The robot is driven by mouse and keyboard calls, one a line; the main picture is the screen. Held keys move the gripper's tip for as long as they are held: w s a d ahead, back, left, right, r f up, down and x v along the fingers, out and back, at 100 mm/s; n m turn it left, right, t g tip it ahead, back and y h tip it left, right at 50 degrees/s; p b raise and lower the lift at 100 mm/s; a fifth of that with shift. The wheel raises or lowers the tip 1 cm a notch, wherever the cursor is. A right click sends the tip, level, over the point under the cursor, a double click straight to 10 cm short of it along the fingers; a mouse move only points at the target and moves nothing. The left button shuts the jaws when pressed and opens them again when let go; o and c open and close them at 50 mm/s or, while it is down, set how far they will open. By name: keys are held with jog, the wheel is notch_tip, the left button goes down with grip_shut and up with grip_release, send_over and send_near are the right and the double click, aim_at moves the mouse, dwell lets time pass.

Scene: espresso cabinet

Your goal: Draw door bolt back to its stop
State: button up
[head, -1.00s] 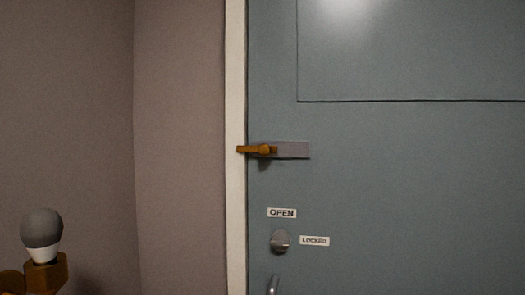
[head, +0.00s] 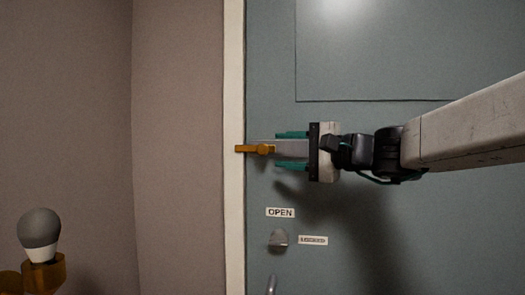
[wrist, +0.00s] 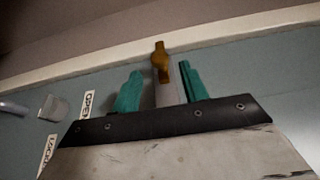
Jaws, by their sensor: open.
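The brass door bolt (head: 256,149) lies level on a grey plate (head: 291,148) on the blue-grey door. Its left end reaches over the cream door frame. My gripper (head: 291,150) has come from the right, with its two green fingers open, one above and one below the plate. The fingertips are just right of the bolt's knob and do not hold it. In the wrist view the bolt (wrist: 160,62) stands beyond and between the two fingers (wrist: 162,83). The right part of the plate is hidden by my gripper.
Below the bolt are an OPEN label (head: 280,212), a round metal turn knob (head: 278,239) and a LOCKED label (head: 313,240). A door handle (head: 271,285) shows at the bottom edge. A grey-and-white bulb-shaped object on a brass mount (head: 40,235) is at lower left.

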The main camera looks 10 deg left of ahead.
aim_at(268, 150)
jog(key=x, duration=0.6)
jog(key=shift+a, duration=0.25)
